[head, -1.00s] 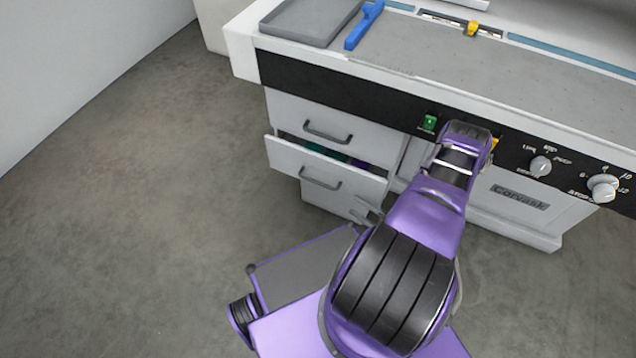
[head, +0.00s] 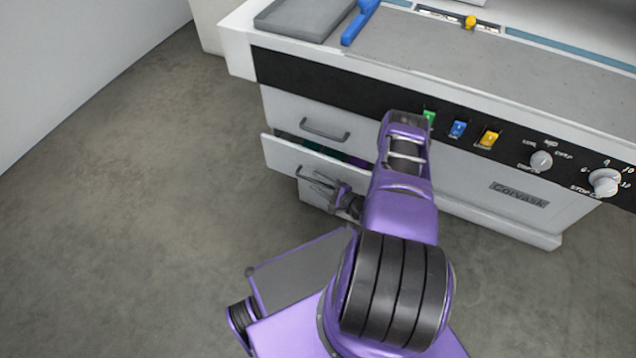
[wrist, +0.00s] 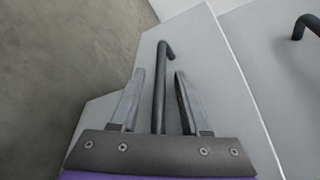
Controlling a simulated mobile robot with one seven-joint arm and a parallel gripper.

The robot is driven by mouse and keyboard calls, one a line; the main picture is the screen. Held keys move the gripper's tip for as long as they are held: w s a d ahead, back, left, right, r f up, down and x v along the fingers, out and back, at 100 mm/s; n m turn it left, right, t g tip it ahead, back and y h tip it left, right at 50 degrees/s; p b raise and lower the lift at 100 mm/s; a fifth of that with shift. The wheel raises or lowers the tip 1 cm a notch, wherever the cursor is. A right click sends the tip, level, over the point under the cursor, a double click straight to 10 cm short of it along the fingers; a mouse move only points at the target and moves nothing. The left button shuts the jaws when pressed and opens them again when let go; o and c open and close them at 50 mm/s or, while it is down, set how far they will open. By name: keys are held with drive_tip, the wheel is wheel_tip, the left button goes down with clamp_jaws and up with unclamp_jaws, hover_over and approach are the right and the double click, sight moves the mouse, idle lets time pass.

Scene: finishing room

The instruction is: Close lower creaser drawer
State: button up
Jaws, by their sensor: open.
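The lower drawer (head: 279,157) of the white creaser stands partly pulled out under the upper drawer, and its open top shows dark green and purple contents. Its grey bar handle (head: 312,176) is on the front panel, and the handle also shows in the wrist view (wrist: 160,62). My gripper (head: 328,184) is at the right part of this handle. In the wrist view my gripper (wrist: 160,74) is open, with one finger on each side of the bar. A gap shows between the bar and each finger. My arm hides the drawer's right end.
The upper drawer (head: 290,112) is shut, with its own handle (head: 325,131) above. The black control panel (head: 350,94) has green, blue and yellow switches and knobs. A grey tray (head: 300,22) and a blue tool (head: 358,24) lie on top. Floor at left is clear.

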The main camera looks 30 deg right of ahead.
drive_tip(key=shift+w, duration=0.1)
clamp_jaws()
idle(1.4)
